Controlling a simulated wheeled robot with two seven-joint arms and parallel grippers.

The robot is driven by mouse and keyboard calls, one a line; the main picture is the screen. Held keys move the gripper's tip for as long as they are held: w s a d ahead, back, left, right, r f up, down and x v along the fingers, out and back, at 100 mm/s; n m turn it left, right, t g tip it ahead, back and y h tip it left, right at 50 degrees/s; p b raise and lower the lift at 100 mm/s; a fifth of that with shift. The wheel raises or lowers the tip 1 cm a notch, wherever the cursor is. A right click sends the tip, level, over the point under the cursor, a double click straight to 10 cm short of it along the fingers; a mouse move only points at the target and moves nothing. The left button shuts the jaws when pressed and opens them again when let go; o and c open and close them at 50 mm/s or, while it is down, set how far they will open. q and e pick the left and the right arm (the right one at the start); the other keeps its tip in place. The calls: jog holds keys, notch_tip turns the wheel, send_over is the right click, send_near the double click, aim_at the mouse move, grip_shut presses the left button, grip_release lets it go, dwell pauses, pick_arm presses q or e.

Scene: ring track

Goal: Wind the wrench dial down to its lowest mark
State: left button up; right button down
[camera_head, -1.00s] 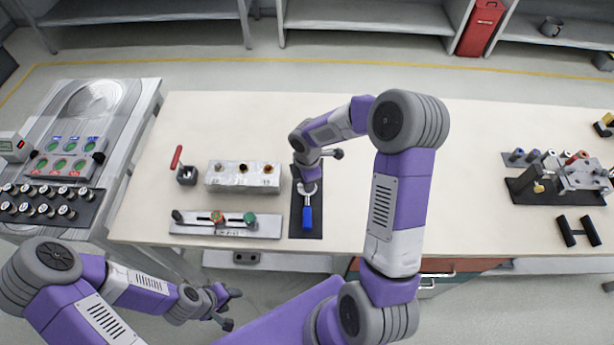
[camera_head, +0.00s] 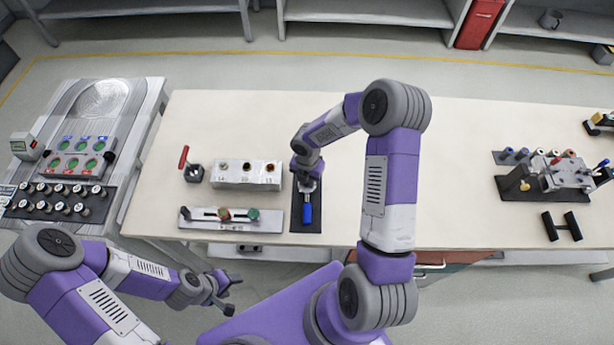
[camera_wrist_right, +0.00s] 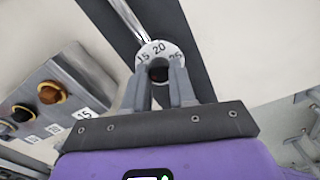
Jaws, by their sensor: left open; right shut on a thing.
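The wrench lies on a dark mat (camera_head: 307,226) on the table, its blue handle (camera_head: 308,213) toward the front edge. In the right wrist view its white round dial (camera_wrist_right: 159,49) shows the marks 15, 20 and 25, with a dark knob (camera_wrist_right: 158,72) at its centre and a metal shaft (camera_wrist_right: 128,18) beyond. My right gripper (camera_head: 308,184) is over the dial. In the wrist view its two fingers (camera_wrist_right: 161,82) are on either side of the knob, shut on it. My left gripper (camera_head: 226,291) is open and empty, in front of the table.
Left of the mat are a socket block (camera_head: 247,174), a slider plate (camera_head: 230,219) and a red-handled lever (camera_head: 191,172). A button panel (camera_head: 75,155) stands on the left bench. A fixture (camera_head: 560,175) sits at the table's right. The table middle is clear.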

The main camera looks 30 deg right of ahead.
jog(key=shift+n, duration=0.4)
jog(key=c, duration=0.9)
grip_release()
jog(key=shift+r, duration=0.1)
notch_tip(320, 180, up, 7)
jog(key=shift+r+p, duration=0.2)
jog(key=shift+p, duration=0.7)
